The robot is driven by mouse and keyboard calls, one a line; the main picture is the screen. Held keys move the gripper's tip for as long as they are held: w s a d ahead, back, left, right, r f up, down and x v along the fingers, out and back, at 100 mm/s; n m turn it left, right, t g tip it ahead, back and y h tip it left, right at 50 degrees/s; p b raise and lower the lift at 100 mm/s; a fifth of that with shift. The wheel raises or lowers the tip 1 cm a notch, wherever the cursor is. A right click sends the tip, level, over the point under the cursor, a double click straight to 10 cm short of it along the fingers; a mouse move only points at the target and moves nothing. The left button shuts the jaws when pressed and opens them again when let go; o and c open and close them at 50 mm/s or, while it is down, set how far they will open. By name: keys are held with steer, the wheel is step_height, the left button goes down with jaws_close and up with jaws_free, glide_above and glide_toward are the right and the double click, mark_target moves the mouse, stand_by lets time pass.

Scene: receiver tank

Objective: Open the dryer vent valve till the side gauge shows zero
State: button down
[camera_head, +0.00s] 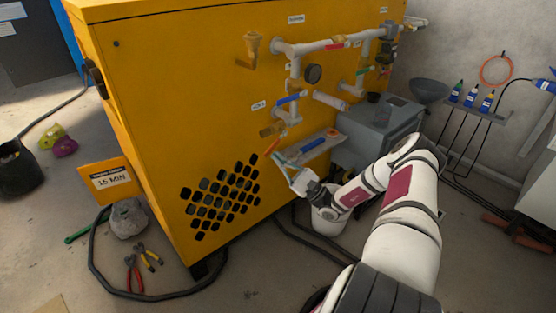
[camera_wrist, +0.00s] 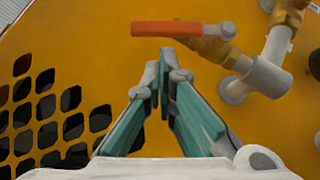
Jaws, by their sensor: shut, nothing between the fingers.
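An orange-red lever handle (camera_wrist: 180,28) lies level across the top of the wrist view, on a brass valve (camera_wrist: 215,50) joined to a white pipe (camera_wrist: 262,76). The lever also shows in the head view (camera_head: 272,146), low on the yellow machine's side. I cannot read a label marking it as the dryer vent. My gripper (camera_wrist: 160,72) is shut and empty, its fingertips just below the lever in the wrist picture; contact cannot be told. In the head view my gripper (camera_head: 278,165) is by the lever. A dark round gauge (camera_head: 313,74) is above; its reading is not legible.
The yellow machine (camera_head: 150,110) carries other levers: blue (camera_head: 290,99), red (camera_head: 335,46) and green (camera_head: 362,71). A grey box (camera_head: 380,125) stands right.

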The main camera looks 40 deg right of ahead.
steer(key=shift+a+r, duration=0.25)
steer(key=shift+r, duration=0.15)
steer(key=m+t+h, duration=0.1)
steer(key=a+r+m+h+p, duration=0.1)
steer(key=m, duration=0.1)
steer(key=shift+a+r+t+p, duration=0.1)
steer(key=shift+t+p, duration=0.2)
steer(key=shift+t, duration=0.1)
steer(key=w+f+b+v, duration=0.1)
steer(key=w+f+v, duration=0.1)
steer(key=v, duration=1.1)
steer(key=c, duration=2.4)
jaws_free()
